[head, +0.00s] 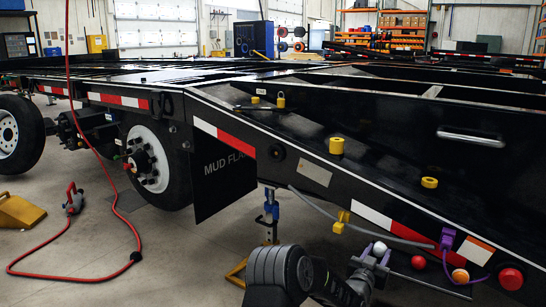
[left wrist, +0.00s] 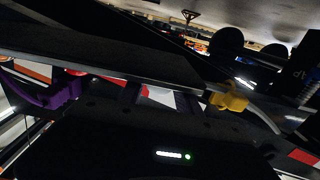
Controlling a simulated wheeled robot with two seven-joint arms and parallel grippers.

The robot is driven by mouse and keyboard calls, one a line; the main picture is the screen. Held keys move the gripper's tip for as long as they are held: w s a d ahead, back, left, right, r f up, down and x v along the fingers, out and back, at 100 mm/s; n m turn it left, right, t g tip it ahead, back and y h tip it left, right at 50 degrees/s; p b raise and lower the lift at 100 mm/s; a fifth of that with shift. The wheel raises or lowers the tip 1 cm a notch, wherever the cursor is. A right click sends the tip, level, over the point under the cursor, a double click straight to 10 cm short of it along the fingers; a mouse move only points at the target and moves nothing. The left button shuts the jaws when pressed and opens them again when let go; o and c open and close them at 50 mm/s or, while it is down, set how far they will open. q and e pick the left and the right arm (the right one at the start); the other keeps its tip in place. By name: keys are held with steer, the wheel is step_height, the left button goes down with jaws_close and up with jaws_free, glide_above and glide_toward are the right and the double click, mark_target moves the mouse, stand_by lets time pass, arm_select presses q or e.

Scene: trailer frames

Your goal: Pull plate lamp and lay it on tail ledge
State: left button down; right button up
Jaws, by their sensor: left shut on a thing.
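My left gripper (head: 374,264) reaches in from the bottom, below the trailer's tail. It is shut on a small white round piece (head: 379,248), probably the plate lamp. The fingers partly cover the piece, and I cannot tell whether it touches the trailer. The black sloping tail beam (head: 400,190) of the trailer rises behind it; its top ledge carries yellow pieces. The left wrist view is dark and does not show the held piece clearly. My right gripper is not in view.
Red lamps (head: 510,278), an orange lamp (head: 460,275) and a purple connector (head: 447,239) with a thin cable are right of the gripper. A grey cable with a yellow clip (head: 342,217) runs along the beam. A blue stand (head: 270,207) and red hose (head: 125,220) are left.

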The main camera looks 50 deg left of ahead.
mark_target(379, 250)
arm_select(q)
steer(key=shift+c, duration=1.3)
jaws_free()
steer(key=shift+s+d+r+p, duration=0.2)
steer(key=shift+s+d+p, duration=0.1)
steer(key=shift+s, duration=0.45)
steer(key=shift+s+d+r+p, duration=0.2)
steer(key=shift+s+d+r, duration=0.05)
steer(key=shift+s, duration=0.55)
steer(key=shift+s+d+r+p, duration=0.2)
steer(key=shift+s+d+p, duration=0.1)
steer(key=shift+s, duration=0.45)
